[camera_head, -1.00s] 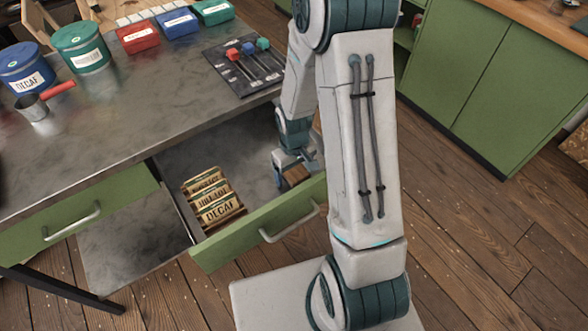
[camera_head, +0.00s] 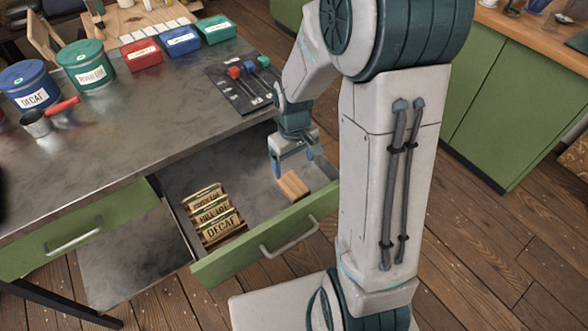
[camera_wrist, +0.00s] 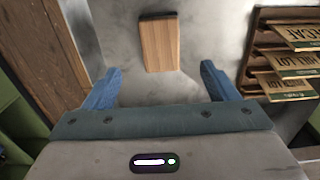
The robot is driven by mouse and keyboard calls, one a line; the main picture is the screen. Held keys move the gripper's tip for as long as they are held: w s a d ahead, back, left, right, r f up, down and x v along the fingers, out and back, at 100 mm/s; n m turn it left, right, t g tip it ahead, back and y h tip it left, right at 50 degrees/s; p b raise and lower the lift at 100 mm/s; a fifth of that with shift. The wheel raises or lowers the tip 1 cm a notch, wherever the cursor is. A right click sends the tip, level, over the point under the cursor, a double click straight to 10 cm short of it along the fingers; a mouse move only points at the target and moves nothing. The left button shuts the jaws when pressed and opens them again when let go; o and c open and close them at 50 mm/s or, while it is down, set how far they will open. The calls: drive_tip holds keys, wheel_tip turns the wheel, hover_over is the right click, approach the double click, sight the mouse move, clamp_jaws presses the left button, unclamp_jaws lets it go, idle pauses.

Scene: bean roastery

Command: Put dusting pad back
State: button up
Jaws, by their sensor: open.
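The dusting pad appears to be the small wooden block (camera_head: 293,186) with a dark edge, lying on the floor of the open drawer (camera_head: 262,187), near its right front corner. It also shows in the wrist view (camera_wrist: 159,42), lying flat beyond the fingertips. My gripper (camera_head: 295,166) is open and empty, above the drawer floor and behind the block in the head view. In the wrist view my gripper's blue fingers (camera_wrist: 160,80) are spread wide, with the block ahead of the gap between them and not touching either finger.
A wooden rack of label cards (camera_head: 213,216) stands in the drawer's left part. On the metal worktop are a blue DECAF tin (camera_head: 30,88), a green tin (camera_head: 88,66), coloured boxes (camera_head: 141,56) and a dark tool board (camera_head: 240,88). The drawer's middle floor is clear.

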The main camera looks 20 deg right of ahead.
drive_tip(key=s+r+m+t, duration=0.2)
drive_tip(key=s+r+m, duration=0.1)
drive_tip(key=s+r, duration=1)
drive_tip(key=shift+s+r+m+t, duration=0.3)
drive_tip(key=shift+r+m, duration=0.1)
drive_tip(key=shift+r, duration=0.35)
drive_tip(key=shift+w+a, duration=0.1)
